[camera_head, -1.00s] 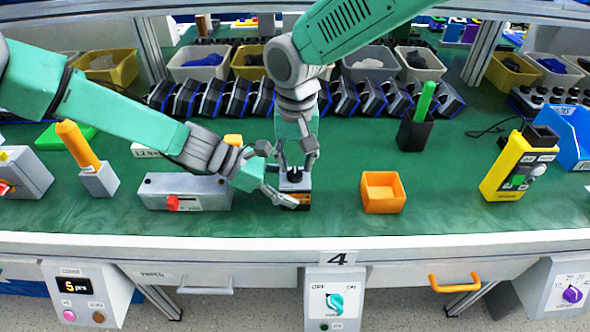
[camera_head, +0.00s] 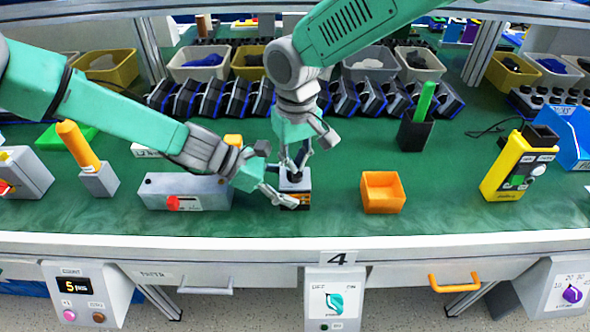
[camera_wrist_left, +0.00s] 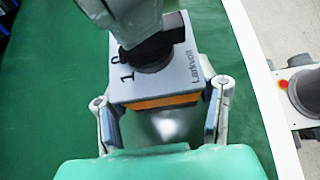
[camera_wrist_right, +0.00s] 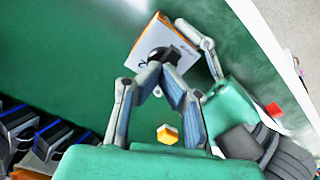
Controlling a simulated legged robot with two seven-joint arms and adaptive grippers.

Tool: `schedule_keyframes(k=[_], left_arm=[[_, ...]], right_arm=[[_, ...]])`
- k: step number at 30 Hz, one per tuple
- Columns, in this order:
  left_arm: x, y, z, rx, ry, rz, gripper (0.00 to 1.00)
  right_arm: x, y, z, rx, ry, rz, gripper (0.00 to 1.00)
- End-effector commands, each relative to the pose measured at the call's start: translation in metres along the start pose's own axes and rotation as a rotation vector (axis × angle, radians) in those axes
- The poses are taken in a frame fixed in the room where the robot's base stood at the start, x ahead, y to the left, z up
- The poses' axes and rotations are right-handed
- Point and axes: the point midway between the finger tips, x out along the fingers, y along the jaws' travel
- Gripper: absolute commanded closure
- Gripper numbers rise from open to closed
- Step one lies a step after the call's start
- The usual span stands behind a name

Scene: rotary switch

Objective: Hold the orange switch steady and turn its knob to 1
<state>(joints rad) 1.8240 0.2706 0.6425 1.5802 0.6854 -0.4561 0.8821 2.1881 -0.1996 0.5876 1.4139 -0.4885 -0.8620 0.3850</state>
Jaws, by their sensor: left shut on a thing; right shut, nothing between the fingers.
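The orange switch (camera_head: 294,190) stands on the green bench, a box with a grey top, orange side and black knob. In the left wrist view the switch (camera_wrist_left: 172,88) shows the marks 0 and 1 beside the knob (camera_wrist_left: 152,54), which my right gripper partly hides. My left gripper (camera_wrist_left: 163,108) is shut on the switch body, one finger on each side. My right gripper (camera_head: 300,160) points down over the switch. In the right wrist view its fingertips (camera_wrist_right: 160,70) are close together at the black knob (camera_wrist_right: 164,55); I cannot tell whether they touch it. The knob's exact setting is unclear.
An orange open box (camera_head: 383,193) stands to the right of the switch. A grey box with a red knob (camera_head: 185,192) is on the left, below my left arm. A yellow device (camera_head: 518,163) stands far right. Black and blue units line the back. Bench between is clear.

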Motion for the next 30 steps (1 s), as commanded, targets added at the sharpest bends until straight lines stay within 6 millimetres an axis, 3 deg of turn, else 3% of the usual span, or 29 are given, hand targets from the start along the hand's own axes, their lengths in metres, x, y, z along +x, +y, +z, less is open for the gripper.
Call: schedule_keyframes(k=[12,16,23,24,28,30], left_arm=[[-0.0001,0.0004,0.0002,0.001,0.0,0.001,0.76],[-0.0001,0.0005,0.0003,0.001,0.0,0.001,0.76],[-0.0002,0.0006,0.0003,0.001,0.0,0.001,0.76],[-0.0002,0.0007,0.0003,0.001,0.0,0.001,0.76],[-0.0003,0.0008,0.0003,0.001,0.0,0.001,0.76],[-0.0003,0.0008,0.0004,0.001,0.0,0.001,0.76]], right_arm=[[0.0029,0.0,0.0021,-0.695,-0.007,-0.002,1.0],[0.0031,0.0002,0.0025,-0.813,-0.008,-0.003,1.0],[0.0033,0.0005,0.0028,-0.835,-0.009,-0.003,1.0],[0.0034,0.0005,0.0029,-0.834,-0.01,-0.003,0.98],[0.0034,0.0006,0.0028,-0.833,-0.009,-0.002,0.7],[0.0032,0.0003,0.0026,-0.833,-0.008,-0.003,0.69]])
